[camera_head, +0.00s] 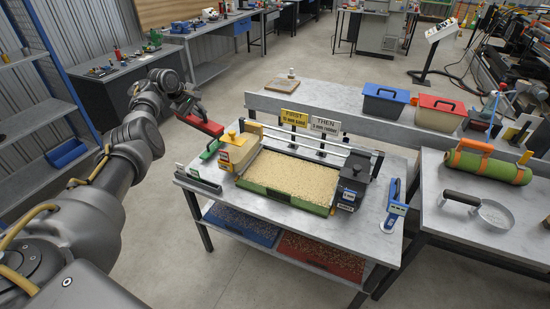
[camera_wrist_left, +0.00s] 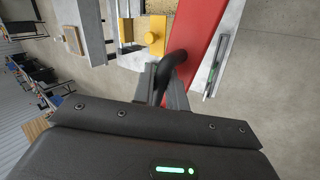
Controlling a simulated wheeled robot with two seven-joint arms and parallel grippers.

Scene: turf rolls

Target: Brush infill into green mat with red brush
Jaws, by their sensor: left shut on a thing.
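The red brush (camera_head: 203,122) is held by my left gripper (camera_head: 182,98), above the table's back left corner. In the left wrist view the red brush (camera_wrist_left: 198,40) has a curved black handle (camera_wrist_left: 172,62), and the left gripper (camera_wrist_left: 163,85) is shut on that handle. The green mat (camera_head: 285,199) lies on the table, its green front edge showing. Pale, grainy infill (camera_head: 292,175) covers its top. The brush is left of the mat and apart from it. My right gripper is not in view.
A green tool (camera_head: 211,149) lies at the table's left. FIRST (camera_head: 294,117) and THEN (camera_head: 324,122) signs stand behind. A blue-handled tool (camera_head: 394,205) stands at right.

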